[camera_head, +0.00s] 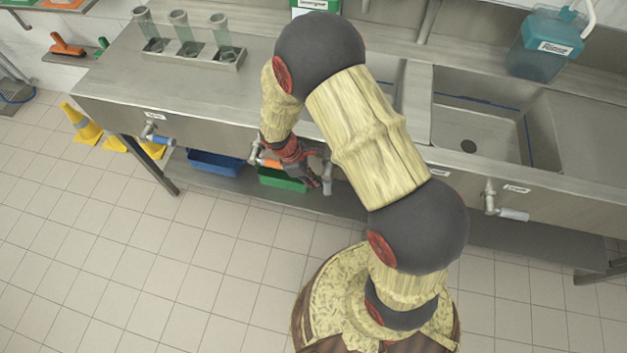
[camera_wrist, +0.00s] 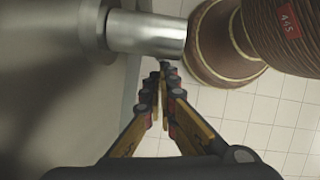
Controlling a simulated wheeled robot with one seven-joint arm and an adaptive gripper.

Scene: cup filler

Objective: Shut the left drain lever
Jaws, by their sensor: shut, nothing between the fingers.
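A grey metal lever handle (camera_head: 327,178) hangs down at the sink front, just right of my gripper (camera_head: 313,181). It looks like the left drain lever; my arm covers its mount and label. In the wrist view, a bare metal cylinder (camera_wrist: 146,33), apparently this handle, lies across the top, just beyond the fingertips (camera_wrist: 161,76). My gripper is shut and empty, with its tips close to the handle; I cannot tell whether they touch. The right lever (camera_head: 512,214) has a pale handle pointing sideways to the right. My arm partly hides the left sink.
A lever with an orange handle (camera_head: 268,163) is close to my wrist on the left. A blue-handled lever (camera_head: 160,139) is farther left. A blue bin (camera_head: 215,163) and a green bin (camera_head: 283,180) are below the counter. The tiled floor in front is open.

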